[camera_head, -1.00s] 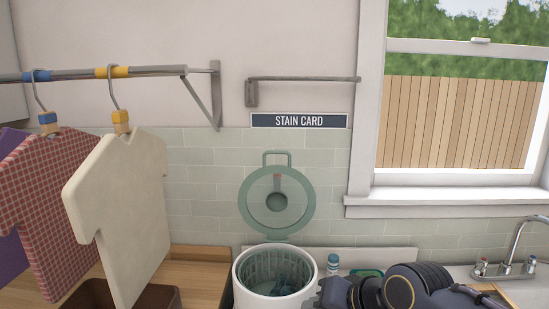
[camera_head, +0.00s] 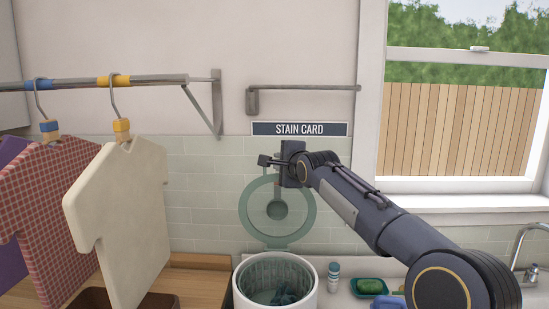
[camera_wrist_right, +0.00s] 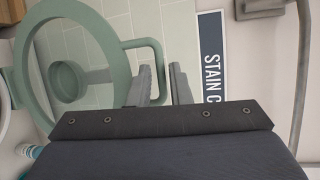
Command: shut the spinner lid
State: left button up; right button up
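The spinner (camera_head: 240,289) is a white round tub with a ribbed basket and some dark bluish cloth inside. Its green ring-shaped lid (camera_head: 303,232) stands upright, open, at the back of the tub. My right gripper (camera_head: 270,161) is at the top of the lid, covering the handle in the head view. In the right wrist view the lid (camera_wrist_right: 40,75) is at left, and its loop handle (camera_wrist_right: 146,42) reaches between the two grey fingers (camera_wrist_right: 163,85). The fingers are apart, with a gap around the handle bar. My left gripper is out of view.
Shirts hang from a rail (camera_head: 150,80) at left, the cream one (camera_head: 125,220) nearest. A small bottle (camera_head: 334,277) and a green soap dish (camera_head: 369,288) stand right of the spinner. The stain card sign (camera_head: 300,129) is just above my right gripper.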

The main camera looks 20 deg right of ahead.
jog(key=p+x, duration=0.1)
jog(key=x, duration=0.3)
jog(key=shift+w, duration=0.2)
grip_shut()
